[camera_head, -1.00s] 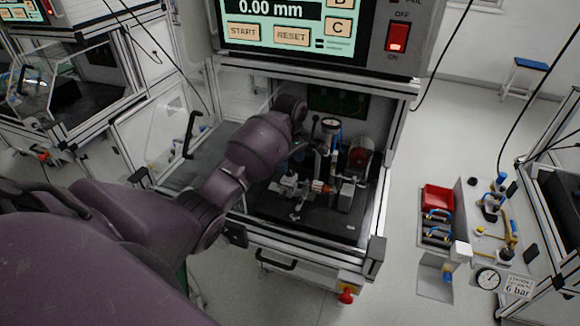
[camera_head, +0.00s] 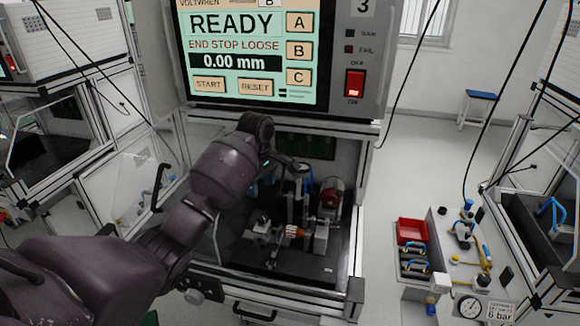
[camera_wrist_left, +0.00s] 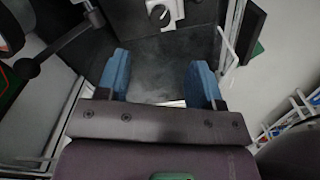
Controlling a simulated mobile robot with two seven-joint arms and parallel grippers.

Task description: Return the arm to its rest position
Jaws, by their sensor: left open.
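My left arm (camera_head: 205,180) reaches in from the left to the open front of the test station. Its wrist is bent over at the opening's upper left, and the left gripper (camera_head: 276,170) is small and partly hidden there. In the left wrist view the gripper (camera_wrist_left: 160,82) has two blue fingers well apart, with nothing between them but the dark station floor. The fixture with a copper-coloured part (camera_head: 292,231) stands on the station's black plate (camera_head: 300,262), below and right of the gripper. My right gripper is not in view.
The station's screen (camera_head: 248,50) above the opening reads READY, END STOP LOOSE, 0.00 mm. A clear door (camera_head: 145,180) with a black handle stands left of the opening. A bench with a red bin (camera_head: 412,231) and a gauge (camera_head: 470,307) is at the right, across free floor.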

